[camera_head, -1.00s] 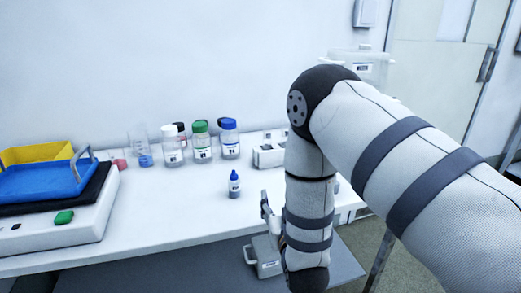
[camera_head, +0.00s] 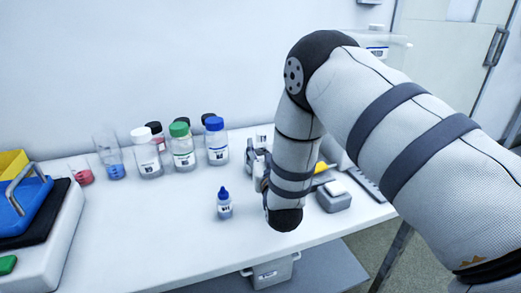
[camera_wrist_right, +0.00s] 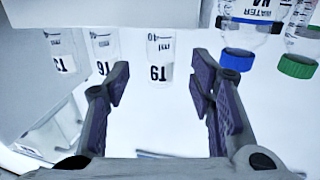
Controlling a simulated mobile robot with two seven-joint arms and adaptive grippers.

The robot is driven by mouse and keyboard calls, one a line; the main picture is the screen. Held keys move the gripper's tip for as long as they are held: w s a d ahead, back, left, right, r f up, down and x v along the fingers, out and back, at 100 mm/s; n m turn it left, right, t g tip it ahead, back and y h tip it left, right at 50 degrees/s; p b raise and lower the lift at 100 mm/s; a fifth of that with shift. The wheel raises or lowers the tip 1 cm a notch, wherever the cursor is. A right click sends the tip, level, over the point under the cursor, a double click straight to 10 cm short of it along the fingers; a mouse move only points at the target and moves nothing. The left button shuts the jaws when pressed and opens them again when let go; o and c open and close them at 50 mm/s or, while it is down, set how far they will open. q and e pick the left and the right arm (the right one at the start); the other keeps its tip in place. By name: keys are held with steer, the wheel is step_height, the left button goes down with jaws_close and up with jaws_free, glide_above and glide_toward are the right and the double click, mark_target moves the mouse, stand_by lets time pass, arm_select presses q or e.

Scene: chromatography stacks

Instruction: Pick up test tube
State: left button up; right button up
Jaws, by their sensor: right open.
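In the right wrist view, a clear test tube (camera_wrist_right: 160,58) with a white label and a "ml" scale shows upside down between my right gripper's fingers. My right gripper (camera_wrist_right: 161,78) is open, with a finger on each side of this tube; I cannot tell whether either touches it. Two more labelled tubes show to its left, a middle one (camera_wrist_right: 104,45) and an outer one (camera_wrist_right: 62,52). In the head view my right gripper (camera_head: 257,166) is partly hidden behind my forearm, and the tubes cannot be made out. My left gripper is not in view.
A blue-capped bottle (camera_head: 216,142), a green-capped bottle (camera_head: 181,147) and a white-capped bottle (camera_head: 146,154) stand left of the right gripper. A small dropper bottle (camera_head: 224,204) stands in front. A grey box (camera_head: 333,199) sits right of my forearm. The front of the bench (camera_head: 150,235) is clear.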

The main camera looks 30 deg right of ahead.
mark_target(262, 142)
steer(key=x, duration=0.4)
steer(key=shift+w+d+f, duration=0.1)
steer(key=shift+w+f, duration=0.05)
steer(key=shift+w, duration=0.2)
steer(key=shift+w+d, duration=0.15)
steer(key=shift+w, duration=0.2)
steer(key=c, duration=1.1)
